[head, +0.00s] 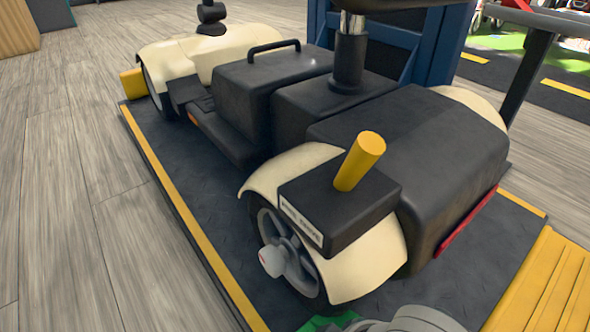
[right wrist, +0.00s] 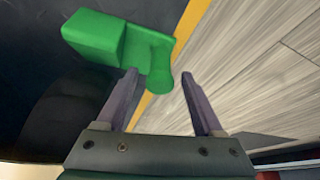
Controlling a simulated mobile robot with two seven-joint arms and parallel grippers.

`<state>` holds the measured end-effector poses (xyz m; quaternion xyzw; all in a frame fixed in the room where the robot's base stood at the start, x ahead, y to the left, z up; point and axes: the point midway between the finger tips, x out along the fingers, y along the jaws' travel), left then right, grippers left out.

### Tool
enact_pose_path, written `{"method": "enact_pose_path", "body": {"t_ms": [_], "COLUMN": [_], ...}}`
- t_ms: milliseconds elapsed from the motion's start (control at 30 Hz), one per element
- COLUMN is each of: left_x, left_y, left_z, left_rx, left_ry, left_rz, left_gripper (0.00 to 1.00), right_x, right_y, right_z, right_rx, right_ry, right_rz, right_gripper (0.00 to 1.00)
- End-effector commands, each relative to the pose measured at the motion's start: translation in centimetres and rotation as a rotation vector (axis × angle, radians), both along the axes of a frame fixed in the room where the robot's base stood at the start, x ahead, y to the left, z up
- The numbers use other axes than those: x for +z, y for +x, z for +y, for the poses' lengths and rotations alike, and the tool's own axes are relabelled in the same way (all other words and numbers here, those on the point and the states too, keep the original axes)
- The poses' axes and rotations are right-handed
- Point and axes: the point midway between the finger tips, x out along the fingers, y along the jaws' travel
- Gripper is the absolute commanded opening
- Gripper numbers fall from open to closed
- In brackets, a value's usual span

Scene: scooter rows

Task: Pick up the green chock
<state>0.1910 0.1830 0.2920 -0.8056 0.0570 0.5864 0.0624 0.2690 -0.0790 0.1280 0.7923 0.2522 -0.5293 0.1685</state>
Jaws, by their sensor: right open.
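The green chock (right wrist: 95,38) lies by the dark tyre in the right wrist view, with a rounded green handle (right wrist: 158,62) on its right side. My right gripper (right wrist: 160,76) is open. Its fingertips are close to the chock, with the handle's end showing between them, nearer the left finger. I cannot tell whether a finger touches it. In the head view only a small green piece of the chock (head: 326,322) shows at the bottom edge; the rest is hidden or out of frame. My left gripper is not in view.
The cream and black scooter (head: 415,165) stands on a dark mat (head: 165,165) with yellow edge stripes. Its wheel (head: 285,250) is close to the chock. A yellow ramp (head: 545,285) is at the lower right. Wooden floor (head: 60,200) is clear at the left.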

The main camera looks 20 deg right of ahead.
Motion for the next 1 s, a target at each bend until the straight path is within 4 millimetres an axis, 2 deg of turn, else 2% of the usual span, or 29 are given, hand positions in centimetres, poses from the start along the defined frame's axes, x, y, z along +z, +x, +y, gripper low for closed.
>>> {"method": "enact_pose_path", "body": {"t_ms": [133,733,1000], "left_x": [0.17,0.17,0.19], "left_y": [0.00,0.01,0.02], "left_z": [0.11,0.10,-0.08], "left_rx": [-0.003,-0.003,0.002], "left_ry": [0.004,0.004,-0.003], "left_rz": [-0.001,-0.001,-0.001], "left_gripper": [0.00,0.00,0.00], "right_x": [0.16,0.13,0.12], "right_y": [-0.01,-0.05,-0.05], "right_z": [0.00,-0.01,-0.01], "right_rx": [0.000,0.000,0.000], "right_ry": [0.000,0.000,0.000], "right_rz": [0.000,0.000,0.000], "right_gripper": [0.67,0.00,0.00]}}
